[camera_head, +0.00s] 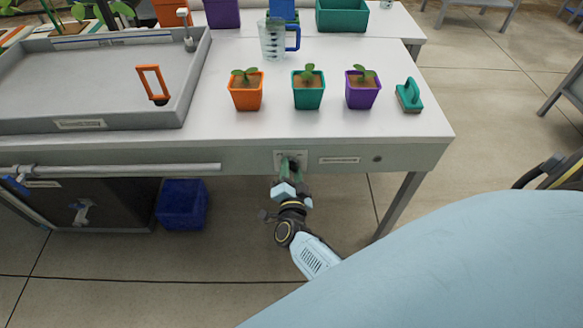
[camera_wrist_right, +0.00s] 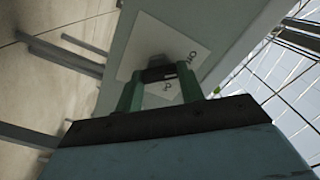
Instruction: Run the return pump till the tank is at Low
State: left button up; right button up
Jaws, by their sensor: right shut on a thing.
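My right gripper (camera_head: 289,166) is at the front edge of the bench, shut on a small switch knob on a white plate (camera_head: 278,155). My left gripper is not in view.
A grey tray (camera_head: 85,85) with an orange-handled part (camera_head: 152,82) fills the bench's left. Three potted seedlings, a measuring jug (camera_head: 273,40) and a teal-handled tool (camera_head: 409,95) stand on top. A blue bin (camera_head: 182,204) sits below. A white pipe (camera_head: 130,169) runs along the front.

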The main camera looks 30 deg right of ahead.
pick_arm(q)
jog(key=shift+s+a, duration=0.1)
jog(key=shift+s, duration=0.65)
pick_arm(e)
jog(key=shift+n, duration=0.5)
jog(key=o, duration=1)
